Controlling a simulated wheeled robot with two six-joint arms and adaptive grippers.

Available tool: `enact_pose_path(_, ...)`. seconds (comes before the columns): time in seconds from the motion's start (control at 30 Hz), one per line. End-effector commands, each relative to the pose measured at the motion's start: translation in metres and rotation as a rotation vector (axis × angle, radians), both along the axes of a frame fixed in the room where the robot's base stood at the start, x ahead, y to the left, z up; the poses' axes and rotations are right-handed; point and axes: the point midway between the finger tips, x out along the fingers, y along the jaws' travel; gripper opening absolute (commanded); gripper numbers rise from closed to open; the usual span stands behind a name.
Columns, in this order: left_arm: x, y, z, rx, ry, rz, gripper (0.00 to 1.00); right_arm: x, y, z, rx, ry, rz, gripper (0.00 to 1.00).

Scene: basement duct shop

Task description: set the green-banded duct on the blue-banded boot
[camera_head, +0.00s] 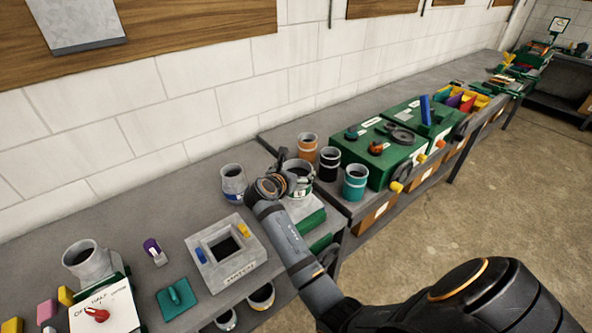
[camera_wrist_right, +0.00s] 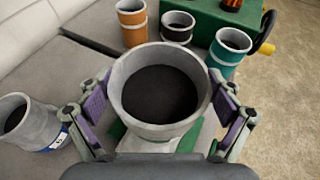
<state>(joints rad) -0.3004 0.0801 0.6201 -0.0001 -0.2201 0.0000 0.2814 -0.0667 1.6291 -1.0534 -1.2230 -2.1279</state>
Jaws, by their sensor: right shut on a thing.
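My right gripper (camera_head: 293,178) is shut on a grey round duct (camera_head: 301,170), one finger on each side in the right wrist view (camera_wrist_right: 161,105). The duct is upright with its open top facing the camera. A little green shows on its side in the head view; its lower part is mostly hidden by my gripper. Beneath it, a pale grey piece (camera_head: 303,207) shows above a green block (camera_head: 312,222); I cannot tell whether the duct touches it or whether that piece has a blue band. A grey round piece with a blue band (camera_head: 233,184) stands just left. My left gripper is not in view.
Orange-banded (camera_head: 307,147), black (camera_head: 329,164) and teal (camera_head: 354,182) ducts stand to the right, before green boxes (camera_head: 400,143). A square grey frame (camera_head: 252,268) lies nearer on the bench. The white wall (camera_head: 190,85) runs behind.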

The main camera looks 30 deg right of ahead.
Motion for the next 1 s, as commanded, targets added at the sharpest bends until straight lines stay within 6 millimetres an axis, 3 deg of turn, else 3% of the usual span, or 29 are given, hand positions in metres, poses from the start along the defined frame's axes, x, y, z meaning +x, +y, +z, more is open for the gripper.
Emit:
enact_pose_path(0.27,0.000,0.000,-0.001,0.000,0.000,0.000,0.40,0.000,0.000,-0.005,-0.002,0.000,0.000,0.30)
enact_pose_path(0.3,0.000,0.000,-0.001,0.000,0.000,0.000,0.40,0.000,0.000,-0.005,-0.002,0.000,0.000,0.96)
enact_pose_path(0.33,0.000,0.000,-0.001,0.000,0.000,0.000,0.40,0.000,0.000,-0.005,-0.002,-0.001,0.000,1.00)
enact_pose_path(0.67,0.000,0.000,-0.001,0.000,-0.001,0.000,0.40,0.000,0.000,-0.006,0.000,0.001,0.000,1.00)
enact_pose_path(1.0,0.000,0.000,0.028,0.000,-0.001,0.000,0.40,-0.014,0.022,0.009,0.002,0.002,0.000,1.00)
